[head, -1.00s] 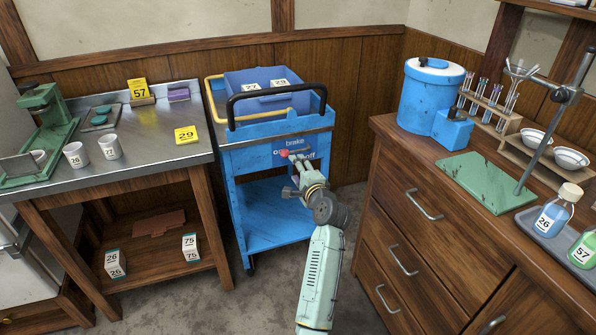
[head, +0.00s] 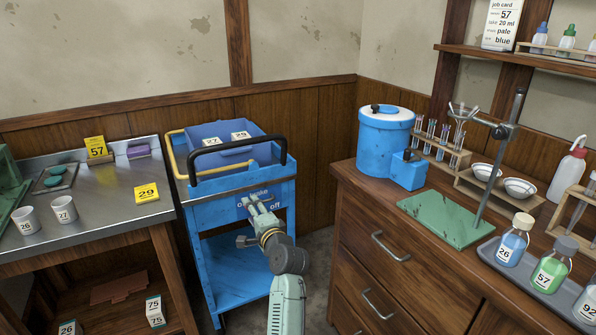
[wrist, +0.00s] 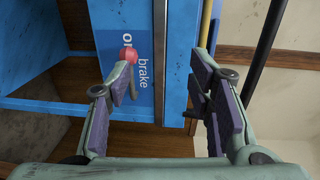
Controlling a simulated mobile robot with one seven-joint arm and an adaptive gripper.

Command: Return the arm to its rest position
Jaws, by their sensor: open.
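My gripper (head: 259,203) is in front of the blue cart (head: 215,214), close to its brake label. It also shows in the wrist view (wrist: 163,80), with its two purple-padded fingers apart and nothing held between them. In the wrist view the red-knobbed brake lever (wrist: 128,56) is beside the left fingertip, near the word "on". I cannot tell whether the finger touches it. In the head view the gripper hides part of the brake label, and the knob is not clear. My arm reaches up from the bottom of the head view.
A steel-topped bench (head: 105,205) stands left of the cart. A wooden drawer cabinet (head: 365,240) stands to the right, with a blue tank (head: 383,140), a green stand base (head: 445,218) and a bottle tray (head: 490,252) on it. The cart's black handle (head: 235,168) is above my gripper.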

